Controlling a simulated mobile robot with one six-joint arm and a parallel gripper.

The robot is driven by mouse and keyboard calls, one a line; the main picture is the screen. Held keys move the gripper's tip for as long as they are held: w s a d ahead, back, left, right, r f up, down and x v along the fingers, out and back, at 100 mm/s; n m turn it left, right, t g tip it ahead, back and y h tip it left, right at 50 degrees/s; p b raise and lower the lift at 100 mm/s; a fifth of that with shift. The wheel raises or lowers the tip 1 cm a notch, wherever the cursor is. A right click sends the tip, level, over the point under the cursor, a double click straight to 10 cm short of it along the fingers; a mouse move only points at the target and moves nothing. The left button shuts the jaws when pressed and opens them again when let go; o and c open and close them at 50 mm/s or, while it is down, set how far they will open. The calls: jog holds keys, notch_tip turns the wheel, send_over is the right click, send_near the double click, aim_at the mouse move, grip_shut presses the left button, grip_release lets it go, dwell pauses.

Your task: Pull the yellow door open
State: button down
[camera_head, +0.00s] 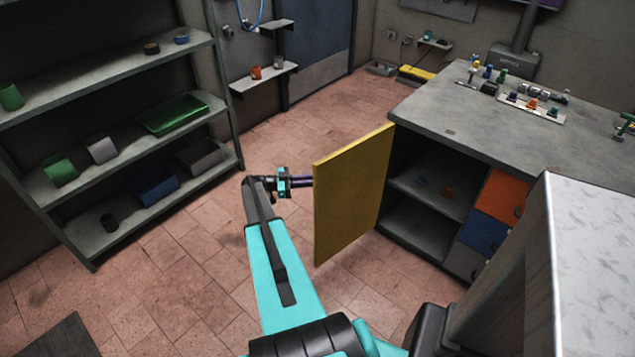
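The yellow door (350,195) stands swung out from the front of the grey workbench cabinet (430,185), whose shelved inside shows. My gripper (306,181) is at the left side of the door, at about the upper half of its height. The fingertips meet the door's left edge, and the door's far face and any handle there are hidden. I cannot tell whether the fingers are open or shut on something. My turquoise arm reaches up to it from the bottom of the picture.
Orange (501,196) and blue (482,231) drawers are right of the open compartment. A grey shelf rack (100,150) with bins stands at the left. A pale-topped block (595,250) is near at the right. Tiled floor (190,270) is clear between rack and door.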

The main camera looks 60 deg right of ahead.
jog(key=shift+a, duration=0.1)
jog(key=c, duration=1.8)
grip_release()
jog(key=shift+s, duration=0.1)
jog(key=b+v, duration=0.2)
jog(key=v, duration=1.1)
jog(key=shift+w, duration=0.4)
jog(key=shift+a, duration=0.15)
